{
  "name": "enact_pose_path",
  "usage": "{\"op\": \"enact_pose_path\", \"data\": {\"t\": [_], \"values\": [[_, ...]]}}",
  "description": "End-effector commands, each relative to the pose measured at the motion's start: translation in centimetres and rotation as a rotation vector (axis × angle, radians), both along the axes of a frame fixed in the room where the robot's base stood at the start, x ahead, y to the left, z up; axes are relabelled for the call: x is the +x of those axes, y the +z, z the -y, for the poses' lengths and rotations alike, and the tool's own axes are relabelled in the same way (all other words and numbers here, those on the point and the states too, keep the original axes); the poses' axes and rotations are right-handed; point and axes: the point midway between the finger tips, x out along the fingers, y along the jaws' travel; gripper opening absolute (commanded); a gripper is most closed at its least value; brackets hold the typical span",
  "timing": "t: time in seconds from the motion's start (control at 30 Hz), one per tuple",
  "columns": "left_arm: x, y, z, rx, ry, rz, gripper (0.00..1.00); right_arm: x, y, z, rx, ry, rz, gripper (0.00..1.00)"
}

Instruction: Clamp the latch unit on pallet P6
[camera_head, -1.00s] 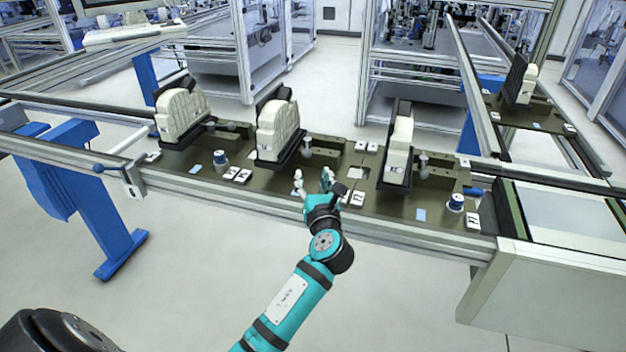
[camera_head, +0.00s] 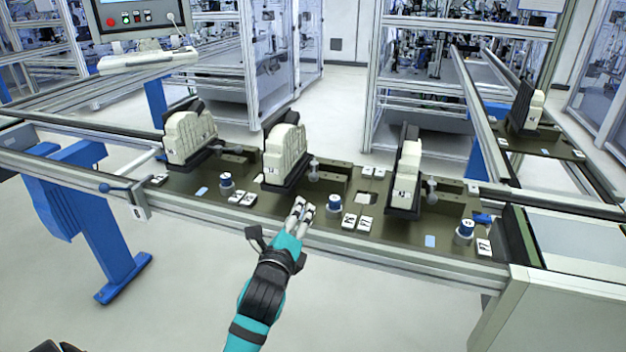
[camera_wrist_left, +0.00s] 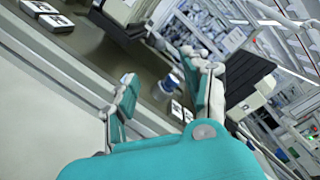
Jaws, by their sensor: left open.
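Three cream latch units in black holders stand upright in a row: a left one (camera_head: 190,138), a middle one (camera_head: 286,153) and a right one (camera_head: 406,175). Blue-topped knobs stand in front: a left knob (camera_head: 226,181), a middle knob (camera_head: 334,204) and a right knob (camera_head: 464,231). I cannot read which pallet is P6. My left gripper (camera_head: 302,208) is open and empty at the front edge, just left of the middle knob. In the left wrist view, its fingers (camera_wrist_left: 166,92) are spread, with a blue-topped knob (camera_wrist_left: 167,86) beyond them. My right gripper is not seen.
The dark pallet plates (camera_head: 376,226) rest on a metal conveyor rail (camera_head: 400,254). White label blocks (camera_head: 357,221) stand beside the middle knob. A fourth latch unit (camera_head: 533,108) is on the far right line. Open floor lies in front.

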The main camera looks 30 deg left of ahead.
Motion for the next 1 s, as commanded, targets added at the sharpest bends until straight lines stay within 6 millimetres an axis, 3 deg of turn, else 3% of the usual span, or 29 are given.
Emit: {"op": "enact_pose_path", "data": {"t": [0.17,0.7,1.0], "values": [[2.2,0.2,-0.8,-0.002,0.0,0.002,0.48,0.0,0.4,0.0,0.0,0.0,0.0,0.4],[13.0,0.2,-4.6,0.001,0.001,-0.001,0.48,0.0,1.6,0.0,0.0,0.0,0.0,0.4],[15.9,0.1,-5.7,0.003,0.001,-0.002,0.48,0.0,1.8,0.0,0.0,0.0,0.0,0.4]]}}
